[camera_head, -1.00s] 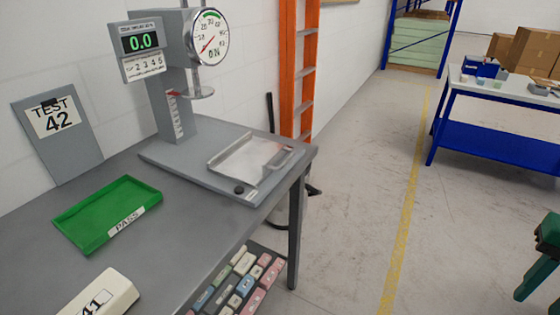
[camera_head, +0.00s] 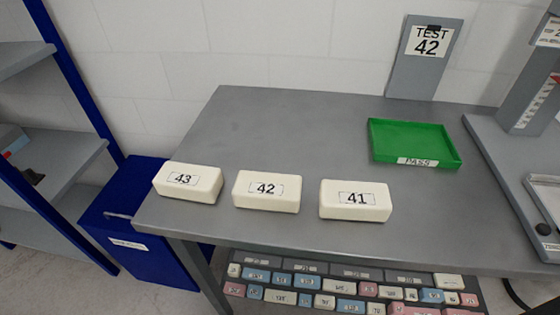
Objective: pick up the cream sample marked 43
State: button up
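The cream sample marked 43 (camera_head: 187,182) is a block lying at the left front corner of the grey table (camera_head: 290,125), its label facing up. The cream sample marked 42 (camera_head: 266,191) lies just to its right, with a small gap. The cream sample marked 41 (camera_head: 355,200) lies further right, near the front edge. My gripper is not in view.
A green PASS tray (camera_head: 412,143) lies empty on the table's right side. A TEST 42 board (camera_head: 425,57) leans on the wall. A grey test stand (camera_head: 530,110) is at right. Coloured blocks fill a shelf below. A blue cabinet (camera_head: 140,235) stands at left.

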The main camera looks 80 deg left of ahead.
aim_at(198, 183)
jog(key=u, duration=0.8)
jog(key=k, duration=0.55)
jog(key=u, duration=0.05)
